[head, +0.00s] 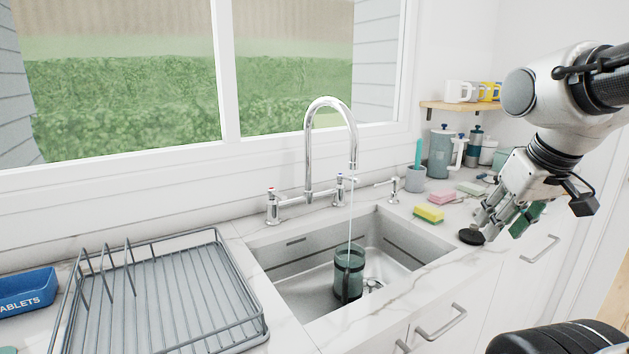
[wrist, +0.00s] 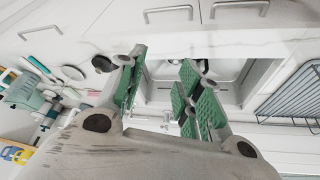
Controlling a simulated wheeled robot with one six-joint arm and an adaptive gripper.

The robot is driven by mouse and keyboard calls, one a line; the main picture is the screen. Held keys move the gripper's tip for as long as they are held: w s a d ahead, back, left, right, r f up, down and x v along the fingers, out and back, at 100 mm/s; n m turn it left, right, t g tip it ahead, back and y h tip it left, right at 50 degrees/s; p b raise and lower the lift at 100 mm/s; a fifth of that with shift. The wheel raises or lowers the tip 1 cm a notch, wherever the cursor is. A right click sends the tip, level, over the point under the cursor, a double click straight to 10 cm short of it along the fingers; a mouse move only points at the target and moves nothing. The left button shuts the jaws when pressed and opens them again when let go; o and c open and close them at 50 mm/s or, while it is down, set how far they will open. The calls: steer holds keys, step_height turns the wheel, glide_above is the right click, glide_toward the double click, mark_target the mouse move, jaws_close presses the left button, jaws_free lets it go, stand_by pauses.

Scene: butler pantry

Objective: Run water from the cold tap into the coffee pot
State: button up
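The coffee pot (head: 349,277), a dark green glass vessel with black bands, appears to stand upright in the sink (head: 300,262). A thin stream of water (head: 350,215) falls from the chrome spout (head: 331,103) into its top. The water level inside cannot be told. The tap has a red-marked handle (head: 272,207) on the left and a blue-marked cold handle (head: 339,188) on the right. My gripper (head: 507,224) is open and empty over the counter right of the sink, apart from pot and tap. Its spread green-padded fingers show in the wrist view (wrist: 164,80).
A black round lid-like disc (head: 471,236) lies on the counter near my gripper. Sponges (head: 429,213), a grey-blue jug (head: 440,152) and a small separate lever (head: 393,190) stand behind. A wire rack (head: 215,232) fills the counter left of the sink.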

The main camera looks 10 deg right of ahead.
steer(key=w+d+r+n+t, duration=0.1)
steer(key=w+d+t, duration=0.15)
steer(key=w, duration=1.35)
steer(key=n+t+y, duration=0.4)
steer(key=n+t, duration=0.1)
steer(key=t, duration=0.1)
glide_toward(342, 176)
steer(key=s+d+r, duration=0.3)
steer(key=s+d, duration=0.2)
steer(key=d, duration=0.5)
steer(key=w+a+f+y, duration=0.1)
steer(key=w+a+f, duration=0.1)
steer(key=w+a, duration=0.1)
steer(key=w+a+f+n+t+y, duration=0.1)
steer(key=w+a+f+y, duration=0.1)
steer(key=w+a, duration=0.1)
steer(key=w+a+f+n+t+y, duration=0.1)
steer(key=w+a+f+y, duration=0.1)
steer(key=w+a, duration=0.1)
steer(key=shift+w+a+f, duration=0.25)
steer(key=shift+w+a, duration=0.1)
steer(key=shift+w, duration=0.45)
jaws_close()
